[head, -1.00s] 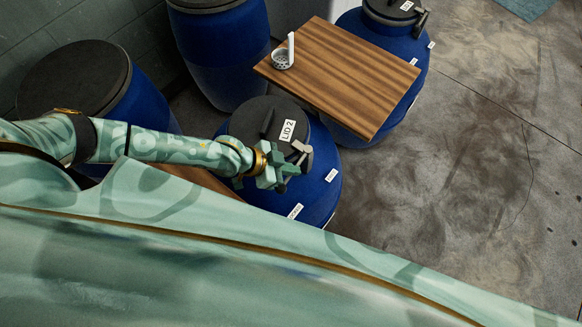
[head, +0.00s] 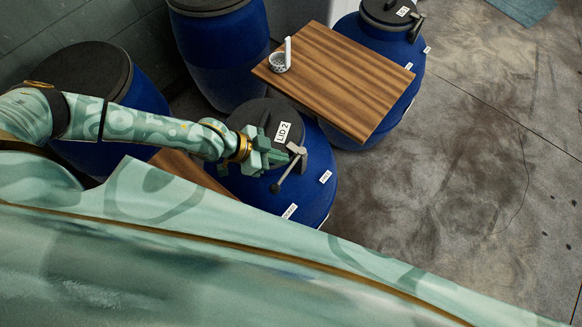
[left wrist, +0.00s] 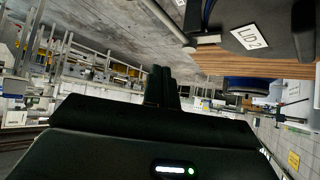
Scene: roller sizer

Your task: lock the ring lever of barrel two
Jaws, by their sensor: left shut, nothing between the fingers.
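Barrel two (head: 318,165) is a blue drum with a dark lid labelled "LID 2" (head: 283,131). Its grey ring lever (head: 289,174) runs from a bracket at the lid's right edge down-left to a dark knob, standing out over the drum's side. The lid label also shows upside down in the left wrist view (left wrist: 248,38). My left gripper (head: 278,159) is shut and empty beside the lever's bracket, over the lid's near edge; whether it touches the lever I cannot tell. Its dark fingers (left wrist: 161,86) show together in the left wrist view. My right gripper is not in view.
A wooden board (head: 340,85) with a white perforated cup (head: 280,62) lies just behind barrel two. Blue barrels stand at the left (head: 140,95), back (head: 220,55) and back right (head: 405,90). The concrete floor (head: 470,150) at right is clear.

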